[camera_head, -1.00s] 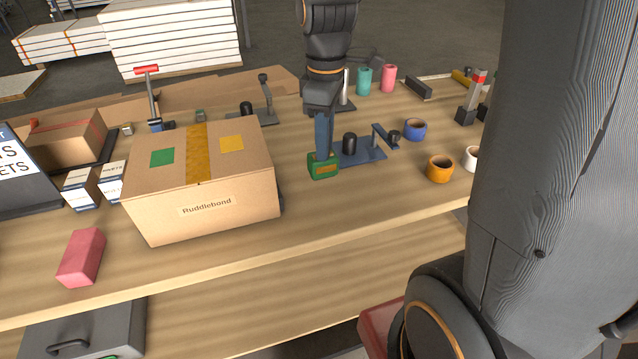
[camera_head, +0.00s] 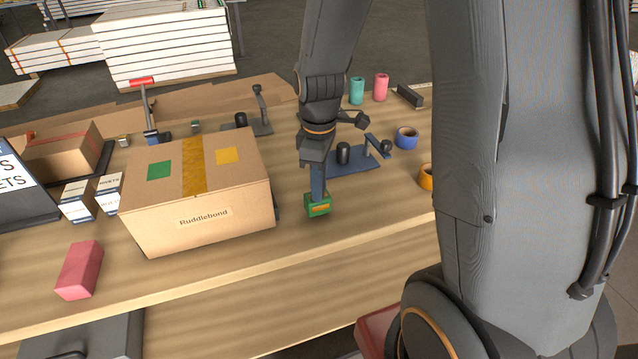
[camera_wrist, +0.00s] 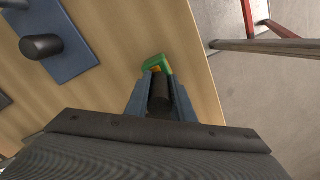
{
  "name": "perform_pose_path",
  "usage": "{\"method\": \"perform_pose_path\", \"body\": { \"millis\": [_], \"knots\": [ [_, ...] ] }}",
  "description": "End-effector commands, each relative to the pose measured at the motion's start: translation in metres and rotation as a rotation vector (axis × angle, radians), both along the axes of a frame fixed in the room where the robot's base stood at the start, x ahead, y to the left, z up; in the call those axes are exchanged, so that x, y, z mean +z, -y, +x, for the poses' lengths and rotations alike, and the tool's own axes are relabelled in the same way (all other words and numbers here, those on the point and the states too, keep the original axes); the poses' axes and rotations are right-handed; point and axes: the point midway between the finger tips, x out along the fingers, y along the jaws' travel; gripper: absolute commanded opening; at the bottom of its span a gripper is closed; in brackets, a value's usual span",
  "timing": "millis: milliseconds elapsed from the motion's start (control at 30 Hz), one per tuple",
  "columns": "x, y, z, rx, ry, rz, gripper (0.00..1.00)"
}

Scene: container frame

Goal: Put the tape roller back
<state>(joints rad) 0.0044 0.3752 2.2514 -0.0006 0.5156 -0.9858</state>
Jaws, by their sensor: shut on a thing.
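My gripper (camera_head: 318,196) points down near the front of the workbench, just right of the cardboard box. It is shut on a green piece with an orange face and a dark cylinder, which I take to be the tape roller (camera_head: 317,208). In the wrist view the tape roller's green end (camera_wrist: 155,63) shows past the fingertips, with the dark cylinder between the fingers. I cannot tell whether it touches the bench. A blue base plate (camera_head: 360,162) with a black post (camera_head: 343,153) and a small bracket stands behind it; the plate is at upper left in the wrist view (camera_wrist: 72,62).
The cardboard box (camera_head: 205,218) stands close on the left, with a pink block (camera_head: 80,270) in front. Blue tape (camera_head: 406,138) and orange tape (camera_head: 426,177) lie to the right. A similar grey stand (camera_head: 262,126) is behind. The bench front (camera_head: 370,225) is clear.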

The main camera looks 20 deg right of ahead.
Motion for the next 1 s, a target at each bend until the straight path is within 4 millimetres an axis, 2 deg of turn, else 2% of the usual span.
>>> {"method": "perform_pose_path", "body": {
  "millis": [133,167,267,667,867,1000],
  "knots": [
    [-0.003,0.000,0.000,0.000,0.000,0.000,0.00],
    [-0.003,0.000,0.000,0.000,0.000,0.000,0.25],
    [-0.003,0.000,0.000,0.000,0.000,0.000,0.40],
    [0.004,0.000,0.001,0.000,0.003,0.001,0.40],
    [0.029,0.000,0.002,0.000,0.007,0.000,0.40],
    [0.057,0.000,0.003,0.000,0.007,0.000,0.40]
  ]
}}
